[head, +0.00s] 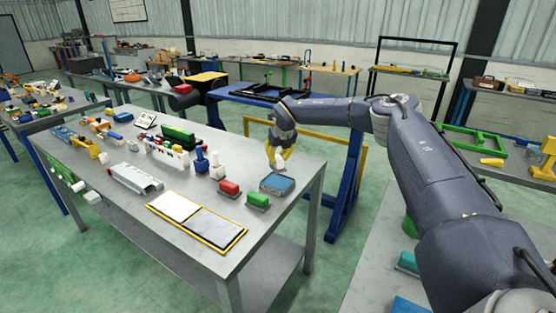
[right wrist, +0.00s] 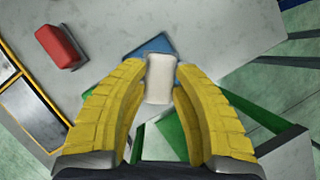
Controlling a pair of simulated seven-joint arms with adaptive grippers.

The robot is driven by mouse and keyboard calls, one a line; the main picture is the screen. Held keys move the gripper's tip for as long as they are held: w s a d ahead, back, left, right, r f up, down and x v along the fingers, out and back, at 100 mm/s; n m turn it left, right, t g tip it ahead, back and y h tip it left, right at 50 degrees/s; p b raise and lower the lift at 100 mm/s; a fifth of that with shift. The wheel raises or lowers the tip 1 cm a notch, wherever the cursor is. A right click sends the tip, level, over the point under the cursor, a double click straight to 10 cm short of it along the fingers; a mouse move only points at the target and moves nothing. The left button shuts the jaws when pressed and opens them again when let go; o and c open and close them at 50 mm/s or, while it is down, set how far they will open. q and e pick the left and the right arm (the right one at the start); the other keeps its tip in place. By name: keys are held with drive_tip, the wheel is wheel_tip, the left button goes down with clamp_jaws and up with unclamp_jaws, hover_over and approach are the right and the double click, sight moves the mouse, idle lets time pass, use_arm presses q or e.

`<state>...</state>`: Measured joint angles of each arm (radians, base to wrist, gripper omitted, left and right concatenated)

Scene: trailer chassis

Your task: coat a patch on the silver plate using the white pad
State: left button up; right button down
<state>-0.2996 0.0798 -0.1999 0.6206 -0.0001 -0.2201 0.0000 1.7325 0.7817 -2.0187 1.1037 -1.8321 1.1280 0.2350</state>
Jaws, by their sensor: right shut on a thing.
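My right gripper (head: 279,160) has yellow fingers and is shut on the white pad (right wrist: 159,80), which shows between the fingertips in the right wrist view. The gripper hangs above the table's right edge, just over a blue shallow box (head: 277,184). The box also shows partly behind the pad in the right wrist view (right wrist: 150,46). The silver plate (head: 212,228) lies flat in a yellow-edged frame at the table's front, beside a white panel (head: 174,206). The pad is well apart from the plate, to its upper right. My left gripper is not in view.
A red block (head: 229,188) and a green block (head: 257,201) stand between the blue box and the frame. A silver channel piece (head: 135,178) lies left of the frame. Blue bottle-like items (head: 201,160) and a white rack stand further back. The table's front right corner is bare.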

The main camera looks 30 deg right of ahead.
sight(277, 170)
drive_tip(key=shift+m, duration=0.3)
drive_tip(key=shift+f, duration=0.1)
drive_tip(key=shift+f, duration=2.9)
drive_tip(key=shift+f, duration=0.5)
drive_tip(key=shift+r, duration=0.1)
drive_tip(key=shift+r, duration=3.45)
drive_tip(key=shift+a, duration=0.1)
